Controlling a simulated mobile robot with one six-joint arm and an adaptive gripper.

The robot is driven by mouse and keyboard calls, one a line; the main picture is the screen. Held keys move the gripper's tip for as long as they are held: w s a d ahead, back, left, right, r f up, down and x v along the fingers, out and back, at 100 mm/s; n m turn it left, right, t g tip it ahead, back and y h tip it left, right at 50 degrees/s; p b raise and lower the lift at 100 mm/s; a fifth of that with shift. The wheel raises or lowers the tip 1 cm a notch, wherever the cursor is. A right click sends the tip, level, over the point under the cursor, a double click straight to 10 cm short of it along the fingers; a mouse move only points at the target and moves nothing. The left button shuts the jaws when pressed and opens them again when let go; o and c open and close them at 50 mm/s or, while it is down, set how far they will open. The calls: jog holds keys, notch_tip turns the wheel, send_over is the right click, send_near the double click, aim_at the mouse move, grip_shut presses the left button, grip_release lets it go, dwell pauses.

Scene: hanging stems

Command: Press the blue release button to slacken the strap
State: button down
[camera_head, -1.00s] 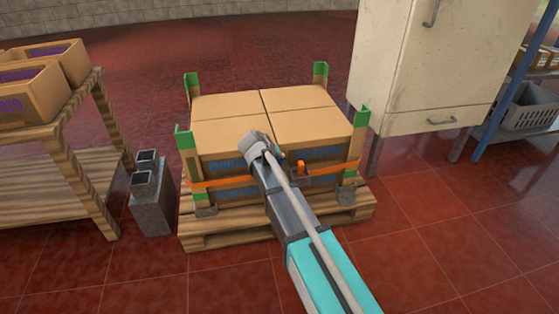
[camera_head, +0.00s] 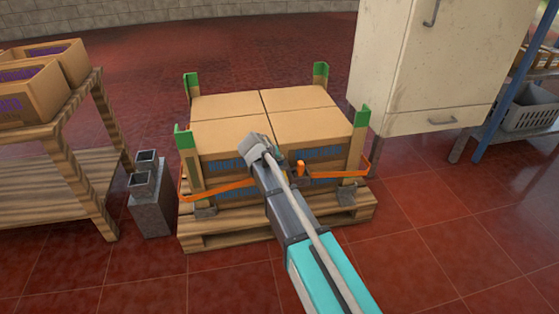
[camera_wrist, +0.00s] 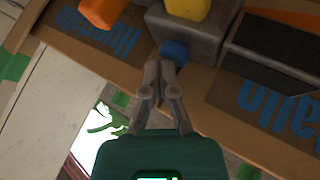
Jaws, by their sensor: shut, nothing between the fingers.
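The blue release button (camera_wrist: 175,50) sticks out of a grey buckle housing (camera_wrist: 190,30) in the wrist view. My gripper (camera_wrist: 160,68) is shut and empty, its fingertips right at the button; whether they touch it I cannot tell. In the head view my arm hides the gripper and the button. The orange strap (camera_head: 225,187) hangs slack around the cartons (camera_head: 235,105), sagging on the left and standing away from the corner posts on both sides. The buckle's orange lever (camera_head: 300,168) shows just right of my wrist.
The cartons stand on a wooden pallet (camera_head: 230,234) between green-topped corner posts. A wooden table (camera_head: 105,150) with boxes and grey hollow blocks (camera_head: 150,207) are on the left. A cream cabinet (camera_head: 430,65) stands close on the right. The floor in front is clear.

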jog(key=shift+r, duration=0.15)
jog(key=shift+r+p, duration=0.85)
jog(key=shift+p, duration=0.15)
jog(key=shift+r, duration=0.1)
notch_tip(320, 180, up, 5)
jog(key=p, duration=0.5)
dwell(0.9)
